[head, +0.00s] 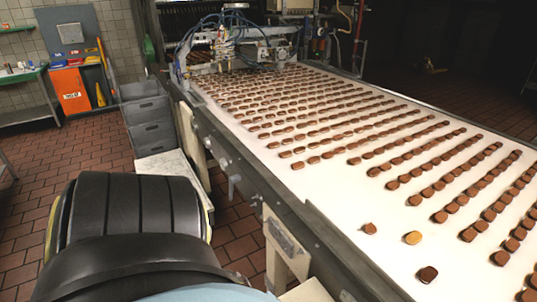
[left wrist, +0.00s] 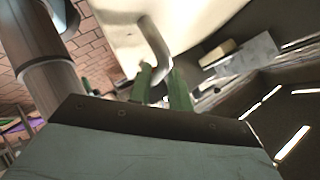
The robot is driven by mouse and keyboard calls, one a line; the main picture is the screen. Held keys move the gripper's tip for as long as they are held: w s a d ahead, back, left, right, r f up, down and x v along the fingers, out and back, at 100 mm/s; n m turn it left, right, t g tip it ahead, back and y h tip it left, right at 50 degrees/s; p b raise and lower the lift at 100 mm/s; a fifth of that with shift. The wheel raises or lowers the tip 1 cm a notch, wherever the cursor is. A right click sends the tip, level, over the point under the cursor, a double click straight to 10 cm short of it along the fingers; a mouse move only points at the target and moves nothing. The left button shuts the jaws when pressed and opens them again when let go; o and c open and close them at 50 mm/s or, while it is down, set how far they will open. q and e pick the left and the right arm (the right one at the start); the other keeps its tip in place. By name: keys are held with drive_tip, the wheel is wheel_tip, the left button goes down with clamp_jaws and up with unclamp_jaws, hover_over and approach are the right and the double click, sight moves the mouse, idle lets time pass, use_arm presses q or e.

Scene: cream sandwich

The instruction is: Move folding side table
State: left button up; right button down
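In the left wrist view, the two green fingers of my left gripper (left wrist: 162,88) stand apart, with a gap between them. A bent, pale metal bar (left wrist: 156,45) comes down in front of a cream panel (left wrist: 120,22) and ends close to the fingertips. I cannot tell whether the fingers touch it. The panel may be part of the folding side table, but I cannot be sure. In the head view, cream flat parts (head: 286,245) stand against the conveyor's near side. My own black arm fills the lower left there and hides what lies behind it. My right gripper is not in view.
A long white conveyor (head: 330,85) with many brown biscuits runs along the right. Grey stacked crates (head: 150,125) and a pale low block (head: 168,164) stand left of it. An orange cabinet (head: 72,88) is at the back left. The brick-tiled floor at left is mostly clear.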

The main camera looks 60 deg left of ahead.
use_arm(q)
drive_tip(key=p+v, duration=0.1)
drive_tip(key=v, duration=1.1)
drive_tip(key=shift+a, duration=0.15)
